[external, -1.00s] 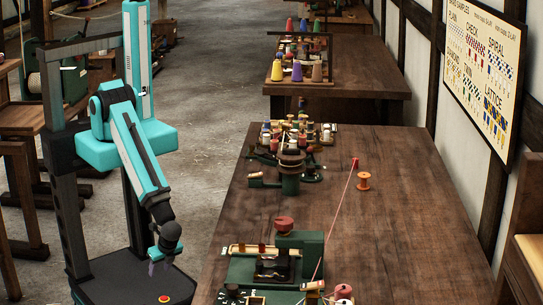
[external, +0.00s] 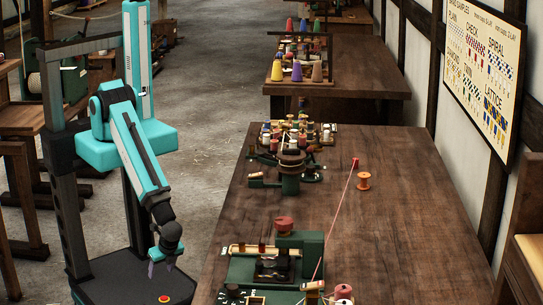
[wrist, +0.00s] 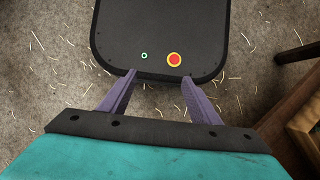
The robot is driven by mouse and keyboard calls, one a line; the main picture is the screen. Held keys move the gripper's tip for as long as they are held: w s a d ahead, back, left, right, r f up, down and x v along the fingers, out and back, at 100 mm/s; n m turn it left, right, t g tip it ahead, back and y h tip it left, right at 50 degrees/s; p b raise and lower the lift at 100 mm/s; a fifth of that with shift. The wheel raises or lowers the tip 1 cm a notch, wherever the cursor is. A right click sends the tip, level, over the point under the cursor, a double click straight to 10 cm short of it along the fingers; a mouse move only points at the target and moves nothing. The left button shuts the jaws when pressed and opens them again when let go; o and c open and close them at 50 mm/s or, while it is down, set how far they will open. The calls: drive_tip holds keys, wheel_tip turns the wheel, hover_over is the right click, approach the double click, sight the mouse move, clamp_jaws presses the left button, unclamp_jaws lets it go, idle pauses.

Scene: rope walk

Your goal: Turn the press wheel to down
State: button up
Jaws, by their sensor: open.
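A green machine (external: 305,243) stands at the near end of the long table, with a red knob (external: 284,224) on top and a black dial (external: 233,296) at its lower front. I cannot tell for sure which part is the press wheel, and the machine's near side is cut off by the picture's lower edge. My gripper (external: 163,268) hangs left of the table, above my base, apart from the machine. In the wrist view its two purple fingers (wrist: 158,80) are spread with nothing between them.
The long table (external: 390,230) carries a second green device (external: 290,178), a group of bobbins (external: 300,132), an orange spool (external: 363,181) and a pink cord (external: 343,212) running to the near machine. The table's right side is mostly clear. Straw-strewn floor lies left of the table.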

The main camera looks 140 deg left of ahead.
drive_tip(key=w+d+r+m+t+y+b, duration=0.1)
drive_tip(key=w+d+r+m+t, duration=0.3)
drive_tip(key=w, duration=0.8)
drive_tip(key=w+d+r+m+b, duration=0.1)
drive_tip(key=w+d+r, duration=0.3)
drive_tip(key=w, duration=0.9)
drive_tip(key=w+d+r+m+t, duration=0.2)
drive_tip(key=w+d+r, duration=0.3)
drive_tip(key=w+r, duration=0.5)
drive_tip(key=w+d+r+m+t, duration=0.1)
drive_tip(key=w+d+r+t, duration=0.1)
drive_tip(key=w+d+r, duration=0.8)
drive_tip(key=w+a+r+n, duration=0.2)
drive_tip(key=w+a+r, duration=0.2)
drive_tip(key=a+r, duration=0.4)
drive_tip(key=w+a+r+n+t+p, duration=0.1)
drive_tip(key=w+a+r+n, duration=0.2)
drive_tip(key=a+r, duration=0.6)
drive_tip(key=w+a+r+n+t+h, duration=0.1)
drive_tip(key=w+a+r+n, duration=0.2)
drive_tip(key=r, duration=1.4)
drive_tip(key=w+a, duration=0.4)
drive_tip(key=a, duration=0.1)
drive_tip(key=shift+a+p, duration=0.15)
drive_tip(key=shift+p, duration=0.25)
drive_tip(key=shift+w+f, duration=0.2)
